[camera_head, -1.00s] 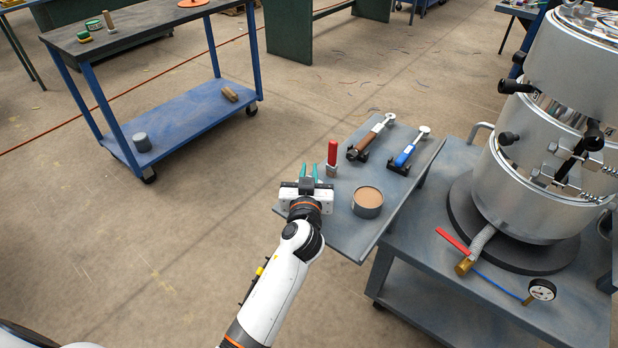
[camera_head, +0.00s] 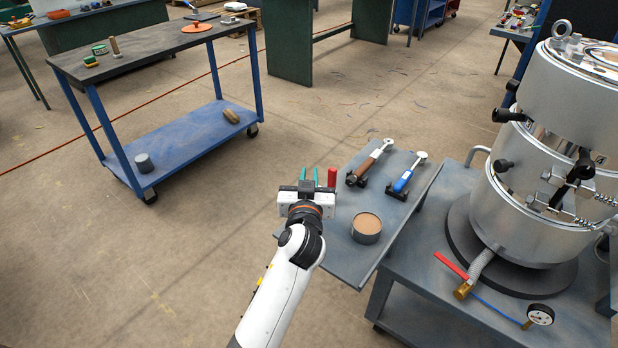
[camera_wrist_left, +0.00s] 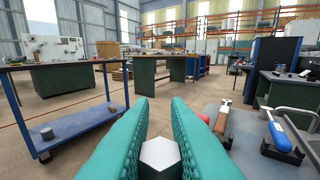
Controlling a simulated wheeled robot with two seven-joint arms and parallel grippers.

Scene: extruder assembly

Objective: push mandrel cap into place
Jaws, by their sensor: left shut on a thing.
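My left gripper (camera_head: 316,178) has teal fingers and is held over the left edge of the small grey side table (camera_head: 345,262). In the left wrist view its ribbed fingers (camera_wrist_left: 160,125) are shut on a pale grey hexagonal piece (camera_wrist_left: 160,153), seen end-on. I cannot tell whether this piece is the mandrel cap. The large silver extruder body (camera_head: 525,215) stands at the right, apart from the gripper. The mandrel cannot be made out. My right gripper is not in view.
On the side table are a red-handled tool (camera_head: 332,177), a brown-handled tool (camera_head: 368,163), a blue-handled tool (camera_head: 406,177) and a round tin (camera_head: 366,226). A red-lever valve (camera_head: 463,290) and gauge (camera_head: 540,314) lie before the extruder.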

